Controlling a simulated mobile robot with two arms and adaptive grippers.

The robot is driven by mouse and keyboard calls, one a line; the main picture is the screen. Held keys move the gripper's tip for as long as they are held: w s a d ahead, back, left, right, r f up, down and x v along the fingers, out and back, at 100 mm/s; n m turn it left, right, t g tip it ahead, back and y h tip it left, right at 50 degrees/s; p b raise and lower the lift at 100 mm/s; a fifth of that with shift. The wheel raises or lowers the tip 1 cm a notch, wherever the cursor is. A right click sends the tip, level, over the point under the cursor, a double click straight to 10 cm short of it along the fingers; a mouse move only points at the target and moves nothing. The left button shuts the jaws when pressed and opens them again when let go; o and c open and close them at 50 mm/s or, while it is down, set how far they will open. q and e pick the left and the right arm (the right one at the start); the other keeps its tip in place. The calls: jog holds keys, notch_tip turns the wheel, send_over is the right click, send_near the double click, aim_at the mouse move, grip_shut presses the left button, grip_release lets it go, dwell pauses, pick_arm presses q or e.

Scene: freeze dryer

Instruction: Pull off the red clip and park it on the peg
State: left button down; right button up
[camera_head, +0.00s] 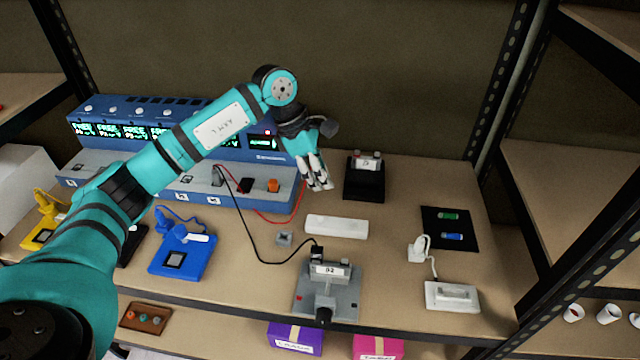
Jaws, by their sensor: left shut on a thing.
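My left gripper (321,184) reaches in over the back of the bench, pointing down, and its fingers are closed. The red cable (270,218) runs from the front of the blue machine, across the bench and up to these fingers. The red clip itself is hidden by the fingers, which appear to hold it above the bench. A small grey block (284,238) with a raised centre, possibly the peg, sits on the bench below and left of the gripper. A black clip (317,252) on a black cable is at the grey labelled fixture (342,301). My right gripper is out of view.
The blue machine (262,172) with green displays stands behind my left arm. A black labelled holder (364,182) is right of the gripper. A white bar (336,227) lies in front. A black mat (432,240) and white device (452,297) are at right.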

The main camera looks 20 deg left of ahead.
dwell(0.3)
pick_arm(q)
jog(key=shift+f+b, duration=1.45)
jog(key=shift+f, duration=0.3)
